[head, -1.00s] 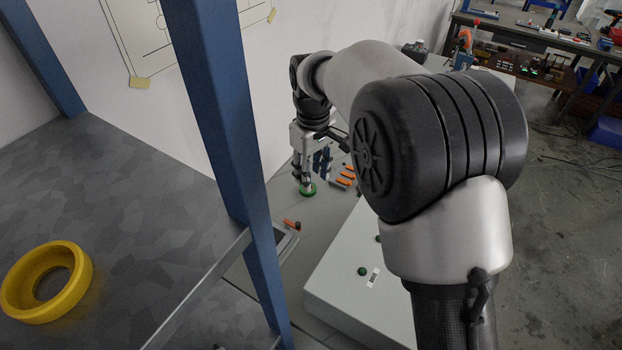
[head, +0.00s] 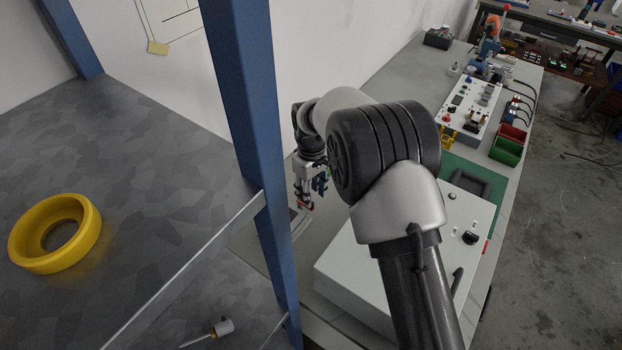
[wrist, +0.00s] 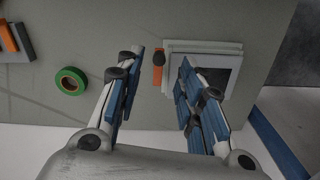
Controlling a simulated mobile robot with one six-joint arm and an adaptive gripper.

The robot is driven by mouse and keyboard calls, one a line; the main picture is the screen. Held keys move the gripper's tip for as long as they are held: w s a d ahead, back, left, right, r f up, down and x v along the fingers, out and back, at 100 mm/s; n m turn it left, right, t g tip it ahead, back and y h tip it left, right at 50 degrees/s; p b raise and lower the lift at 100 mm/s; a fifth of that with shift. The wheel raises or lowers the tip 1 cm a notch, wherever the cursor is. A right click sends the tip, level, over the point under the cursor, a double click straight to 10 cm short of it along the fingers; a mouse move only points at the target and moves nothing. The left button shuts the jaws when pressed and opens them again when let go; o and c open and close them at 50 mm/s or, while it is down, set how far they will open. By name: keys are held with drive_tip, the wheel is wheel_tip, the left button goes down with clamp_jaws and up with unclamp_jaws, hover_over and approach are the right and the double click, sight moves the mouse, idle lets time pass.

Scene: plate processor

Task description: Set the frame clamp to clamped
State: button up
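In the wrist view, a small orange lever with a dark knob (wrist: 158,68), which looks like the frame clamp, stands at the left edge of a stacked grey-and-white square frame (wrist: 205,47). My gripper (wrist: 162,58) is open, pointing down, with one finger on each side of the lever in the picture. The right finger overlaps the frame. I see no contact with the lever, and cannot tell the height above it. In the head view my gripper (head: 306,208) hangs beside the blue post, and hides most of the clamp area.
A green tape ring (wrist: 70,81) and orange-and-grey pieces (wrist: 14,40) lie left of my gripper in the wrist view. In the head view, a blue post (head: 247,110) stands close to my gripper on the left, and a white box (head: 345,262) on the right.

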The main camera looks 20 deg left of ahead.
drive_tip(key=shift+f+b, duration=0.4)
drive_tip(key=shift+f, duration=1.85)
clamp_jaws()
